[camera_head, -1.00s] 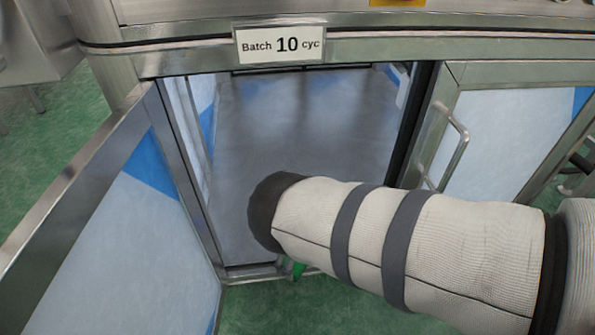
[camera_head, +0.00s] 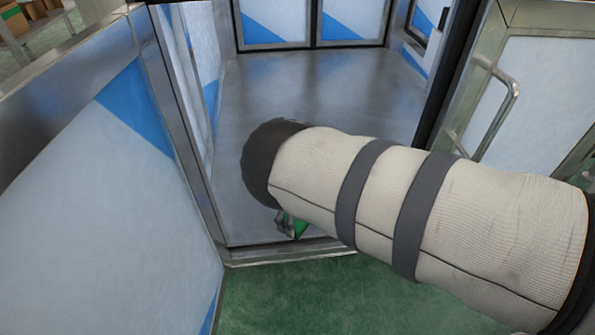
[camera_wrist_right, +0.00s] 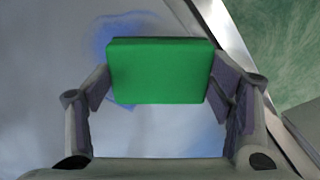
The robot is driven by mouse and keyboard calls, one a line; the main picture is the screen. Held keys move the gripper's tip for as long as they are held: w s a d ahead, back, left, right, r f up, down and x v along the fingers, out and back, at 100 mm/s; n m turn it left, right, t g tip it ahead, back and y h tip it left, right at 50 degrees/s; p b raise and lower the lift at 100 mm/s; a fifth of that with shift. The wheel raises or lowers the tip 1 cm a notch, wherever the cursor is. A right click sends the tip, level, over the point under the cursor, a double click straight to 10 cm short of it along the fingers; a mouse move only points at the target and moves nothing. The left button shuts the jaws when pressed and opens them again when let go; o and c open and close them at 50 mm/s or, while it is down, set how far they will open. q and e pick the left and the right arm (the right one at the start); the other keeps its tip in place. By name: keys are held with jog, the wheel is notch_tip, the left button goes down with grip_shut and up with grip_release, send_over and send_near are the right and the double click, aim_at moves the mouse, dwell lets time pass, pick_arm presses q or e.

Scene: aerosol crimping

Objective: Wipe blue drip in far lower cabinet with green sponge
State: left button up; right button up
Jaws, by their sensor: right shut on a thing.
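My right gripper (camera_head: 286,224) is at the near edge of the open lower cabinet's floor (camera_head: 300,85), mostly hidden behind my right forearm. In the right wrist view its two fingers are shut on the sides of the green sponge (camera_wrist_right: 159,71), a flat rectangular block. A small green piece of the sponge (camera_head: 300,229) shows below the arm in the head view. A blue smear (camera_wrist_right: 101,36), which looks like the drip, shows on the grey surface around the sponge's left and upper edges. The sponge covers part of it; whether it touches the surface, I cannot tell. My left gripper is out of view.
An open door panel (camera_head: 75,180) stands at the left of the opening, and another door with a handle (camera_head: 498,115) at the right. A metal sill (camera_head: 290,253) edges the cabinet floor above the green ground (camera_head: 300,300). The cabinet's inside looks empty farther back.

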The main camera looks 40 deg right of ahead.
jog(key=shift+w+d+f, duration=0.1)
jog(key=shift+w+d, duration=0.45)
jog(key=shift+w, duration=0.25)
jog(key=shift+w+d+f, duration=0.1)
jog(key=shift+w+d, duration=0.4)
jog(key=shift+w, duration=0.35)
jog(key=shift+w+d, duration=0.55)
jog(key=shift+w, duration=0.25)
jog(key=shift+r+p, duration=0.25)
jog(key=shift+p, duration=0.25)
notch_tip(320, 180, up, 5)
jog(key=p, duration=0.3)
jog(key=shift+f, duration=0.2)
jog(key=shift+r, duration=0.45)
notch_tip(320, 180, up, 3)
jog(key=shift+p, duration=0.9)
